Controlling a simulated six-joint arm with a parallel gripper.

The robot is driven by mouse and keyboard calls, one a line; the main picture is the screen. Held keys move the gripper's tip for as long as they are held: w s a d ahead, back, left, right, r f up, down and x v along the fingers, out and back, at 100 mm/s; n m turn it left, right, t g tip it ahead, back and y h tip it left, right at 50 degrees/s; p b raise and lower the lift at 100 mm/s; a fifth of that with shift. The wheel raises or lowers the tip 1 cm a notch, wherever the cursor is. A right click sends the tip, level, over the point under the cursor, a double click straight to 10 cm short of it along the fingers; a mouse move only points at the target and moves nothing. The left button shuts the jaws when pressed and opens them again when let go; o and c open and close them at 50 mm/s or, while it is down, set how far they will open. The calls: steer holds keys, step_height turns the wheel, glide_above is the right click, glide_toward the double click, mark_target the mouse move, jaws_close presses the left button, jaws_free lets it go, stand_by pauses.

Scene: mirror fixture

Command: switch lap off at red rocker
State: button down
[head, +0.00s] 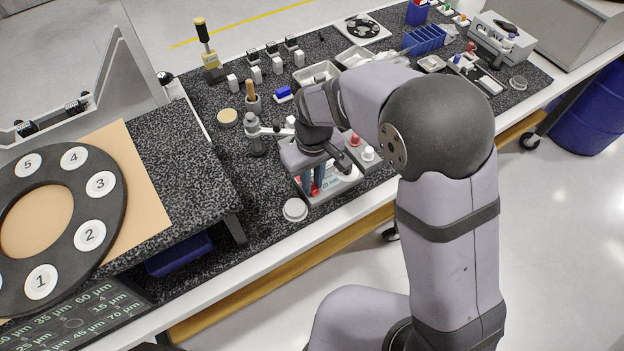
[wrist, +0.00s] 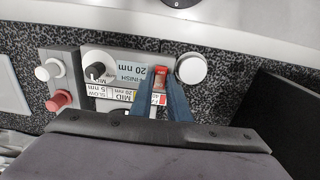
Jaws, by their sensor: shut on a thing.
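The red rocker (wrist: 161,73) sits on a light control panel (wrist: 125,70) in the wrist view, beside a dark-pointer knob (wrist: 95,71) and a round white cap (wrist: 191,69). My gripper (wrist: 161,82) points down at the panel, its two blue fingers on either side of the rocker, shut on it. In the head view my gripper (head: 314,189) is low over the panel, with a bit of red showing at its fingertips. The rocker's on or off position cannot be told, as the fingers partly hide it.
A red button (wrist: 61,99) and a white button (wrist: 52,68) stand on a grey block near the panel. A large numbered ring (head: 96,240) lies at the left of the head view. Small tools and trays crowd the speckled bench behind my arm.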

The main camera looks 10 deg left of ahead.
steer(key=shift+s+d+f+t+y+b, duration=0.2)
steer(key=shift+t+y+b, duration=0.3)
steer(key=shift+b, duration=0.7)
steer(key=shift+r+b, duration=0.2)
steer(key=shift+b, duration=0.2)
steer(key=c, duration=1.7)
jaws_free()
steer(key=shift+s+d+r+b, duration=0.2)
steer(key=shift+r+b, duration=0.05)
steer(key=shift+r, duration=0.95)
steer(key=shift+s+d+r+b, duration=0.2)
steer(key=shift+r+b, duration=0.05)
steer(key=shift+r, duration=1)
steer(key=shift+s+d+r+b, duration=0.2)
steer(key=shift+r+b, duration=0.05)
steer(key=shift+r, duration=0.95)
steer(key=shift+t+y, duration=0.3)
